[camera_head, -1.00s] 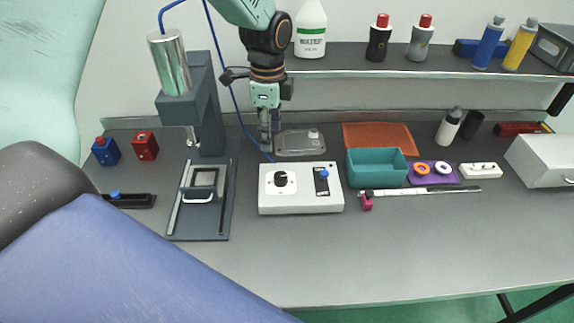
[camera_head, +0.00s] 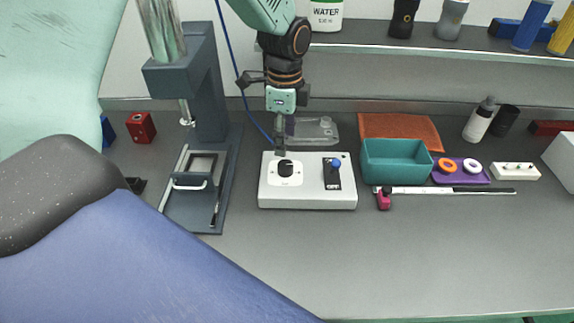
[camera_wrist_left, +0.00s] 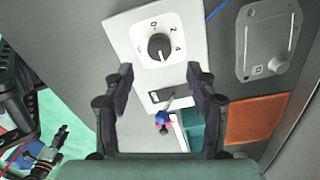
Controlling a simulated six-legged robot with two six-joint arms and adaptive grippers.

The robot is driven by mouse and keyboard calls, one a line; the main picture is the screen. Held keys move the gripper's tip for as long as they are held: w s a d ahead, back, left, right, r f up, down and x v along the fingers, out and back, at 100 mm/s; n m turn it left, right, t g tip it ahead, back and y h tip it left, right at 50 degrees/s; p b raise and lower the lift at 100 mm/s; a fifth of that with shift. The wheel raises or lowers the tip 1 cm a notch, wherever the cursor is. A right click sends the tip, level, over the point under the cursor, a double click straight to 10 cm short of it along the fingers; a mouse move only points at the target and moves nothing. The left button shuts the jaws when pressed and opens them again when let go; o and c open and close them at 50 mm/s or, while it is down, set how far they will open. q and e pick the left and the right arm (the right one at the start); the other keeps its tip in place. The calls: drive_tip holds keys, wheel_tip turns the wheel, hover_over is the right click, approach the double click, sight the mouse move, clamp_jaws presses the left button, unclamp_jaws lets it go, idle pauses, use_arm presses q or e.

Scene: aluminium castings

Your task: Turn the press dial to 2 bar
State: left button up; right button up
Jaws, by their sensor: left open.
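The white control box (camera_head: 306,200) stands on the bench, with a black round dial (camera_head: 286,169) on a white scale plate at its left. A lever with a blue knob (camera_head: 336,163) is at its right. My left gripper (camera_head: 281,150) is just above and behind the dial in the head view. In the wrist view its open fingers (camera_wrist_left: 160,72) are apart with nothing between them.
A clear tray (camera_head: 322,131) lies behind the box. A teal bin (camera_head: 397,163) stands to the right. The bench front is free.

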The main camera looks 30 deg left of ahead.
sight(286, 164)
use_arm(q)
drive_tip(key=shift+s+f, duration=0.25)
drive_tip(key=shift+f, duration=0.05)
drive_tip(key=f, duration=0.6)
drive_tip(key=shift+w+f, duration=0.15)
drive_tip(key=shift+w, duration=0.25)
drive_tip(key=shift+f, duration=0.2)
drive_tip(key=shift+s+r, duration=0.1)
drive_tip(key=shift+s, duration=0.35)
drive_tip(key=shift+w+f, duration=0.2)
drive_tip(key=shift+w, duration=0.2)
drive_tip(key=c, duration=0.5)
drive_tip(key=shift+s+r, duration=0.15)
drive_tip(key=shift+s, duration=0.05)
drive_tip(key=c, duration=0.4)
drive_tip(key=shift+w, duration=0.1)
drive_tip(key=shift+c, duration=1.2)
use_arm(e)
drive_tip(key=shift+s, duration=0.2)
drive_tip(key=shift+r, duration=0.25)
